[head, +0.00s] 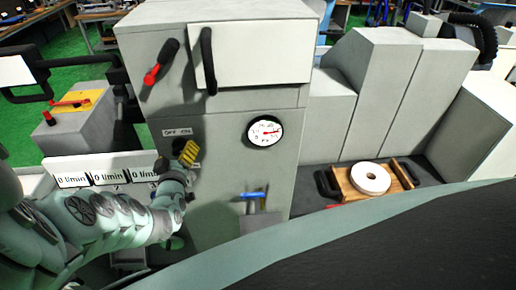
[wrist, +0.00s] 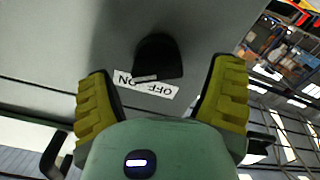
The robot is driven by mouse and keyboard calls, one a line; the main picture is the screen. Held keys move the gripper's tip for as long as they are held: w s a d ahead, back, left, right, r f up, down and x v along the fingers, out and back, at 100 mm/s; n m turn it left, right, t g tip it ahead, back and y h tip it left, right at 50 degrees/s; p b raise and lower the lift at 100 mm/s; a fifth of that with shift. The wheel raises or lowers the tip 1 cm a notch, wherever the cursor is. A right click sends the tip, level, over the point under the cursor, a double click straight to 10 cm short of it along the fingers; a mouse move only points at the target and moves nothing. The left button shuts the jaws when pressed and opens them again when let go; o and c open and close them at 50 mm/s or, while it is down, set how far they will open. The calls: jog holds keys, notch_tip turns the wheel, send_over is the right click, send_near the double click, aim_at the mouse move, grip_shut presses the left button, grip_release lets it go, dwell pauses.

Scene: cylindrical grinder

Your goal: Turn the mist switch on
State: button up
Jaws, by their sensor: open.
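A black rotary knob (wrist: 158,55) sits on the grey machine panel in the wrist view, beside a white OFF/ON label (wrist: 150,84) that appears upside down there. A light mark shows on the knob's label side; which word it points to is unclear. My gripper (wrist: 163,68) is open, its yellow fingers spread on either side of the knob in the picture; I cannot tell whether they touch it. In the head view my gripper (head: 187,152) is at the panel just below the OFF/ON label (head: 178,132) and hides the knob.
A round gauge (head: 265,131) is to the right. Flow meters (head: 108,177) reading 0 l/min are to the left.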

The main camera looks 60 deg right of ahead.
jog(key=shift+s+a+r, duration=0.15)
jog(key=shift+a, duration=0.15)
jog(key=shift+s+a, duration=0.1)
jog(key=shift+s, duration=0.15)
jog(key=shift+v, duration=2.25)
